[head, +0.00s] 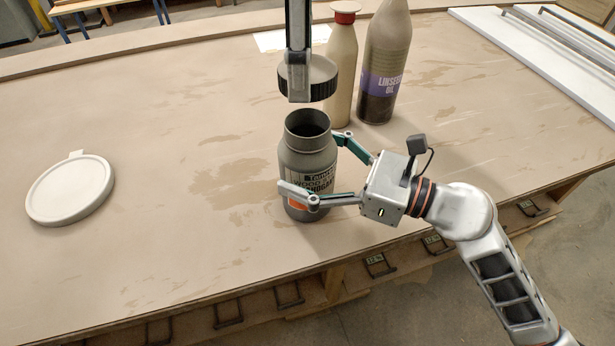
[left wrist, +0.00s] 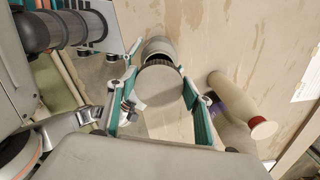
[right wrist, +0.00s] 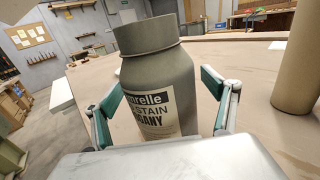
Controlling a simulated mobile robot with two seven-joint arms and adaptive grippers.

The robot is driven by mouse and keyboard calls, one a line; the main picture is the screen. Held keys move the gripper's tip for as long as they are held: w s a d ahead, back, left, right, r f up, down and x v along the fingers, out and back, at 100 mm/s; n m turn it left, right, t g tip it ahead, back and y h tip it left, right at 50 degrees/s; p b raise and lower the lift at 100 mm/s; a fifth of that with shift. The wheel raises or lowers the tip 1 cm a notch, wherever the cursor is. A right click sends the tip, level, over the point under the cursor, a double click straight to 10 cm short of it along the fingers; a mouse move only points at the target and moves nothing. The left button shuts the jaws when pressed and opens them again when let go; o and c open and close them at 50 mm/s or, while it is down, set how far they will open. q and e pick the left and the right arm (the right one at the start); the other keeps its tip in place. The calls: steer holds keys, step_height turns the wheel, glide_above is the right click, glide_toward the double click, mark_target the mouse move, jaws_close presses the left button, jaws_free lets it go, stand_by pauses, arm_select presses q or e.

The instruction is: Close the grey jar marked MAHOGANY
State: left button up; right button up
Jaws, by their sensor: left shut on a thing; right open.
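The grey jar (head: 306,160) stands upright and open-mouthed on the table; its label, partly hidden, reads "...STAIN ...GANY" in the right wrist view (right wrist: 160,65). My left gripper (head: 306,88) is shut on a grey lid with a dark ribbed rim (head: 322,84), held above the jar's mouth with a gap between them. In the left wrist view the lid (left wrist: 158,87) covers part of the jar (left wrist: 158,47). My right gripper (head: 312,168) is open, its fingers on either side of the jar's body; whether they touch it I cannot tell.
A bottle with a red cap (head: 341,70) and a linseed oil bottle (head: 386,65) stand close behind the jar to the right. A round white lid-like disc (head: 70,190) lies at the left. A white panel with metal bars (head: 540,50) lies at the back right. The table's middle left is clear.

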mark_target(301, 122)
steer(key=c, duration=1.7)
arm_select(q)
steer(key=shift+f, duration=2.5)
steer(key=shift+f, duration=0.9)
steer(key=shift+f, duration=0.5)
